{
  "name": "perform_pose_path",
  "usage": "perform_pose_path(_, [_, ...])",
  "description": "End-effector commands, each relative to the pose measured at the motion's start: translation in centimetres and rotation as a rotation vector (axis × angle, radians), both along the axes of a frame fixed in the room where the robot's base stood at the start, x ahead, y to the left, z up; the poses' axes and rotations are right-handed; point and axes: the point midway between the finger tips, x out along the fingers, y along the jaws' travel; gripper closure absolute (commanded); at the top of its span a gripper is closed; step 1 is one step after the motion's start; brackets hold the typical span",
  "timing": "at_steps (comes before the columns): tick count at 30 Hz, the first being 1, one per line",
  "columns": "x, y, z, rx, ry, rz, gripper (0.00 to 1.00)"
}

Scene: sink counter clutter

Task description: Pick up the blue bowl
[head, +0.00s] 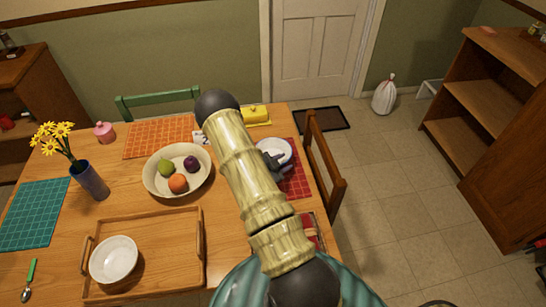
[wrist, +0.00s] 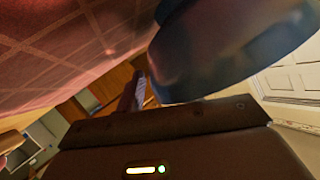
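The blue bowl, pale inside with a bluish rim (head: 284,147), is on the red placemat (head: 298,184) at the table's right side, partly hidden by my arm in the head view. In the wrist view its dark blue curved side (wrist: 225,50) is large and very close, at upper right. My gripper (head: 270,161) is at the bowl's near left edge, mostly behind my arm. In the wrist view a dark finger (wrist: 139,90) shows beside the bowl. Whether the fingers are closed on the rim is hidden.
A cream bowl of fruit (head: 149,184) is left of my arm. A wooden tray (head: 181,275) with a white bowl (head: 113,260) is nearer. A blue vase (head: 91,183) with yellow flowers stands left. A yellow butter dish (head: 256,115) and wooden chair (head: 325,160) are close to the placemat.

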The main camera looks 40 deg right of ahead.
Motion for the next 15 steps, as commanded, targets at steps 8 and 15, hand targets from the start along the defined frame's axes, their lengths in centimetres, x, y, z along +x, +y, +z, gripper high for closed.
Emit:
perform_pose_path(8, [0.0,0.02,0.01,0.0,0.0,0.0,1.0])
perform_pose_path(15, [-0.01,-0.01,0.04,-0.001,0.0,0.0,1.0])
